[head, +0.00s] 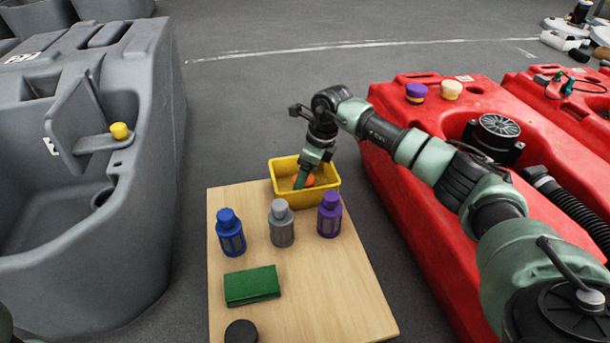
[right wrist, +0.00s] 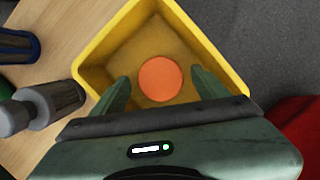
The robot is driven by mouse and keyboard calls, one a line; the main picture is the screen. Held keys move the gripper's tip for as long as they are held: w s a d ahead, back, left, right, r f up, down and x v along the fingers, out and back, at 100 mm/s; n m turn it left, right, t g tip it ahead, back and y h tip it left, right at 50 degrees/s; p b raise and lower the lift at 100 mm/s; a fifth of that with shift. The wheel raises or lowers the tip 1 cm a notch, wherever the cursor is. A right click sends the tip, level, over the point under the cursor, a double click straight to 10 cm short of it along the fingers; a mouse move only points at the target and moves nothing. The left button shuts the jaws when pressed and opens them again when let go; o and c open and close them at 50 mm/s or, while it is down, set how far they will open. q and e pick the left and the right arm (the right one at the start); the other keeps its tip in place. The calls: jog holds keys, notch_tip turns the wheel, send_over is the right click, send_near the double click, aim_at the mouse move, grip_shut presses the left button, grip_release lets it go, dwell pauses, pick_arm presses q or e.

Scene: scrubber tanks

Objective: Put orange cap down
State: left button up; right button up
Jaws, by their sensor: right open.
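The orange cap (right wrist: 160,79) lies inside the yellow bin (right wrist: 212,39), on its floor as far as the right wrist view shows. In the head view the cap (head: 307,181) is partly hidden by my right gripper (head: 300,183). The yellow bin (head: 330,196) stands at the far end of the wooden board. My right gripper (right wrist: 158,88) is open, with one finger on each side of the cap and visible gaps between fingers and cap. My left gripper is not in view.
A grey tank (head: 140,190) is left, with a yellow cap (head: 120,131). A red tank (head: 400,165) is right.

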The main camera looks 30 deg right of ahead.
jog(key=p+v, duration=0.7)
jog(key=v, duration=0.4)
jog(key=shift+r, duration=0.35)
jog(key=shift+s, duration=0.1)
